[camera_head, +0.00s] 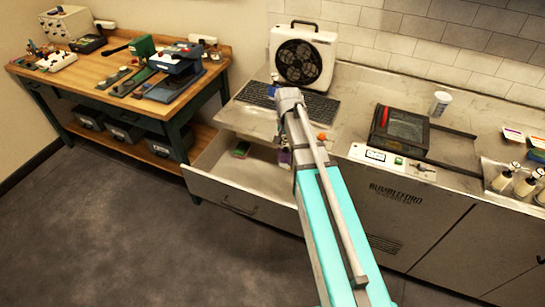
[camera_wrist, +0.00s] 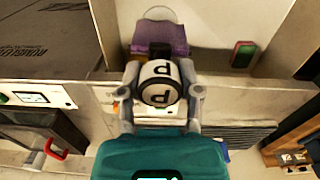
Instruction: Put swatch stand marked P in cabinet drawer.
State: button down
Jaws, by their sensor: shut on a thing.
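My gripper (camera_wrist: 160,88) is shut on the swatch stand marked P (camera_wrist: 160,70). The stand has a white and black round cap with P on it, purple cloth below the cap, and a pale round base at the top of the wrist view. The cabinet drawer (camera_head: 225,190) is pulled open under the counter and also shows in the wrist view (camera_wrist: 215,68). The stand's purple part is over the drawer's inside; I cannot tell whether its base touches the floor. In the head view my arm hides the gripper and most of the stand.
A green object (camera_head: 240,149) lies inside the drawer, apart from the stand. A black device with a red handle (camera_head: 400,128) stands to the right. A wooden workbench (camera_head: 95,72) is at left.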

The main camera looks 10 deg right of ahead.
jog(key=a+f+b, duration=0.4)
jog(key=f+b, duration=0.1)
jog(key=shift+a+f, duration=0.3)
jog(key=shift+f, duration=0.05)
jog(key=shift+w+f, duration=0.1)
jog(key=shift+f, duration=0.05)
notch_tip(320, 180, down, 16)
jog(key=b, duration=1.6)
dwell(0.4)
jog(key=shift+f+b, duration=0.35)
jog(key=shift+b, duration=0.15)
dwell(1.0)
jog(key=shift+c, duration=1)
grip_release()
